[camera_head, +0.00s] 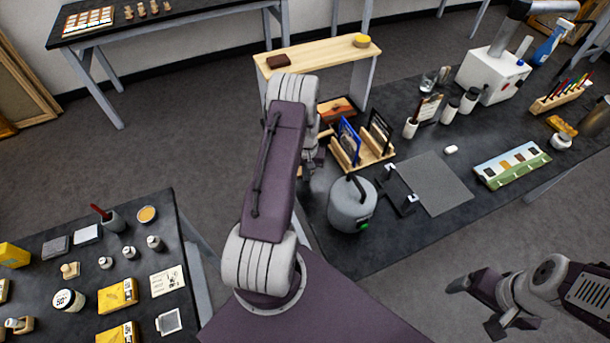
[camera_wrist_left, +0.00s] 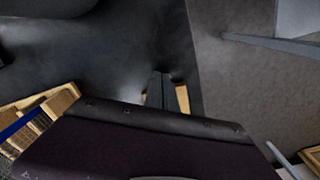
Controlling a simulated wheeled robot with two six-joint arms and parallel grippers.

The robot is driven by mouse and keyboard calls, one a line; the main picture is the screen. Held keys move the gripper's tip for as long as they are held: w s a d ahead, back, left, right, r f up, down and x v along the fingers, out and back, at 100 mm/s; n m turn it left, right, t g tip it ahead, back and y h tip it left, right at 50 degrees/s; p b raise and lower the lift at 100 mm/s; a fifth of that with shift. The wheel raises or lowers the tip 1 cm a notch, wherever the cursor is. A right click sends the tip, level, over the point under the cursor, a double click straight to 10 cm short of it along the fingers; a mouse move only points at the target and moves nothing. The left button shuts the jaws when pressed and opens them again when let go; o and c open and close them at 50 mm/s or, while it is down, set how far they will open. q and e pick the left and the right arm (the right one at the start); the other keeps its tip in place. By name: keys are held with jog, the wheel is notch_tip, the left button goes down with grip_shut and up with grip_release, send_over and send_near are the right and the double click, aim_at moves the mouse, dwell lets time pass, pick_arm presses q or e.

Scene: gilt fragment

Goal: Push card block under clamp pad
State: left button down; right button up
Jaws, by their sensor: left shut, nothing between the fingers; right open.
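I cannot surely pick out the card block or the clamp pad. Two small dark upright pieces (camera_head: 408,203) with pale faces stand by the left edge of a grey mat (camera_head: 437,183) on the right-hand table. My left gripper is mostly hidden behind my own arm in the head view, near the wooden rack (camera_head: 372,157). In the left wrist view its fingers (camera_wrist_left: 161,90) are together with nothing visible between them. My right gripper (camera_head: 477,307) is open and empty at the lower right, over the floor and clear of the table.
A grey rounded canister (camera_head: 352,204) stands left of the mat. A wooden shelf (camera_head: 320,58) behind carries a dark red block (camera_head: 278,60) and a yellow round item (camera_head: 362,41). The mat is mostly bare.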

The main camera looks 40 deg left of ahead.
pick_arm(q)
jog(key=shift+w+a+b, duration=0.35)
jog(key=shift+w+a, duration=0.05)
jog(key=shift+a, duration=0.35)
jog(key=shift+w+a, duration=0.15)
jog(key=shift+a, duration=0.15)
jog(key=shift+w+a+b, duration=0.35)
jog(key=shift+a+b, duration=0.15)
jog(key=shift+a, duration=0.2)
jog(key=shift+w+a+b, duration=0.35)
jog(key=shift+a+b, duration=0.1)
jog(key=shift+a, duration=0.2)
jog(key=shift+w+a+b, duration=0.3)
jog(key=shift+a+b, duration=0.1)
jog(key=shift+a, duration=0.2)
jog(key=shift+w+a+b, duration=0.3)
jog(key=shift+a+b, duration=0.05)
jog(key=shift+a, duration=0.2)
jog(key=shift+d, duration=0.1)
jog(key=shift+s+d, duration=0.2)
jog(key=shift+d, duration=0.05)
jog(key=shift+r+p, duration=0.1)
jog(key=shift+p, duration=0.2)
